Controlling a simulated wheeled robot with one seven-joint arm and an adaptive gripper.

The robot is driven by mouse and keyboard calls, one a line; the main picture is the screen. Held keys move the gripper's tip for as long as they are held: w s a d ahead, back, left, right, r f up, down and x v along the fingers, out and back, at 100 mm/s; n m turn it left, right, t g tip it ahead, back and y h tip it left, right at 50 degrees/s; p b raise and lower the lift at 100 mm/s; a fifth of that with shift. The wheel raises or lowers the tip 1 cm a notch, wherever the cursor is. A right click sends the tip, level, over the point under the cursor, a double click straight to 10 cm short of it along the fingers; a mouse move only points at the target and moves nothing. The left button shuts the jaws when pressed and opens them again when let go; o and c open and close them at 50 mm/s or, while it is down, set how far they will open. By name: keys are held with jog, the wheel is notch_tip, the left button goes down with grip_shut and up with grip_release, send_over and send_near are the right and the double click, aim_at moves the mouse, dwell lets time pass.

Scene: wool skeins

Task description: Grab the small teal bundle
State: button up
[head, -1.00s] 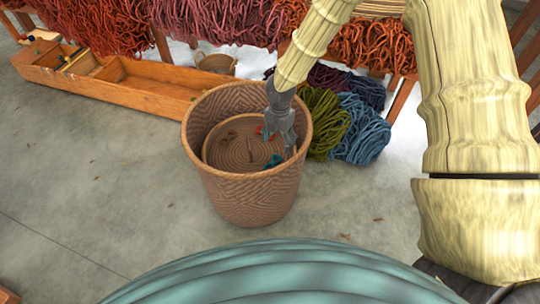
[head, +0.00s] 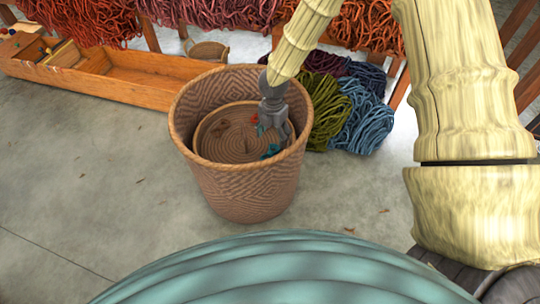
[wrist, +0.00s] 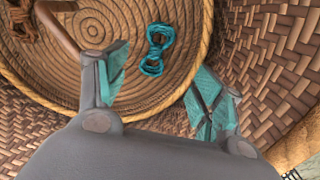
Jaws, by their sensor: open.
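The small teal bundle (wrist: 158,48) lies on the coiled round tray inside the basket, a looped figure-eight shape in the wrist view. It also shows in the head view (head: 270,151), partly hidden by my gripper. My gripper (wrist: 165,95) is open and empty, inside the basket. In the wrist view the bundle appears beyond the fingertips, between them, and apart from both. In the head view my gripper (head: 277,140) reaches down into the right side of the basket.
The tall woven basket (head: 240,190) surrounds my gripper; its wall (wrist: 265,75) is close on the right. The coiled tray (wrist: 95,35) has a raised rim. A brown bundle (wrist: 22,18) lies on it. Green (head: 325,105) and blue (head: 367,125) skeins stand outside the basket.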

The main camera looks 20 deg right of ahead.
jog(key=b, duration=0.1)
send_over(272, 150)
jog(key=f, duration=0.5)
jog(key=shift+s, duration=0.3)
jog(key=shift+w+f+b, duration=0.2)
jog(key=shift+f+b, duration=0.5)
jog(key=shift+f, duration=0.65)
jog(key=shift+w+f+b, duration=0.2)
jog(key=shift+f+b, duration=0.5)
jog(key=shift+f, duration=0.6)
jog(key=c, duration=0.8)
